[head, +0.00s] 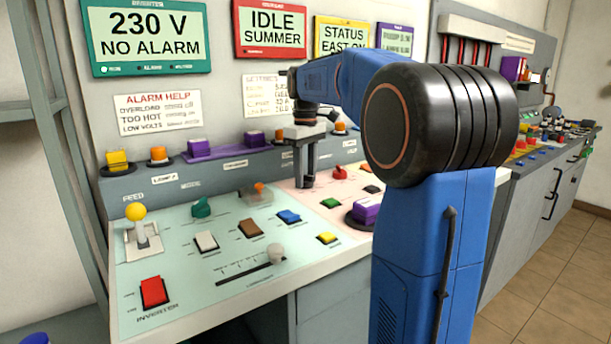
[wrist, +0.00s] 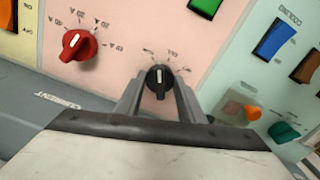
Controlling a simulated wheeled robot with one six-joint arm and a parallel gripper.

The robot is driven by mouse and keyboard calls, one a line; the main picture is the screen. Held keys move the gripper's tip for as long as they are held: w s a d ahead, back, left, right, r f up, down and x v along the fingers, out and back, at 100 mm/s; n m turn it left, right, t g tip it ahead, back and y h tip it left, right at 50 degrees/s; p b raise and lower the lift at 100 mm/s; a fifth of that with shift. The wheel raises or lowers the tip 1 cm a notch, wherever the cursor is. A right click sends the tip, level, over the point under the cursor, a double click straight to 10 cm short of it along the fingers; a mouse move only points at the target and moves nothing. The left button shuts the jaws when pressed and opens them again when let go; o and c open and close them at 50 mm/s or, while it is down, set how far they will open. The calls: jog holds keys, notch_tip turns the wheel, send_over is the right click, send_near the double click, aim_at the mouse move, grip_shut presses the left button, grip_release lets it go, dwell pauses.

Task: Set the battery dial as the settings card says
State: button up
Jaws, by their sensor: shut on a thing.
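A black dial (wrist: 159,82) sits on the pink panel section, with small marks around its far side. Its white pointer line points roughly up in the wrist view. My gripper (wrist: 158,92) is shut on this dial, one finger on each side. In the head view my gripper (head: 306,182) reaches down to the pink section and hides the dial. The settings card (head: 262,98) hangs on the wall behind; my arm covers its right part, and its lines are too small to read. I cannot read a label that names the dial.
A red dial (wrist: 79,45) stands beside the black one; it also shows in the head view (head: 340,173). Close by are a green rocker (head: 330,203), a blue rocker (head: 289,216) and an orange knob (wrist: 252,113). A raised grey ledge (head: 190,180) runs behind the panel.

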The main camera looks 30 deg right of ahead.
aim_at(306, 175)
jog(key=m, duration=0.5)
dwell(0.6)
jog(key=o, duration=1)
jog(key=shift+o, duration=0.2)
notch_tip(306, 175, up, 17)
jog(key=shift+r, duration=0.2)
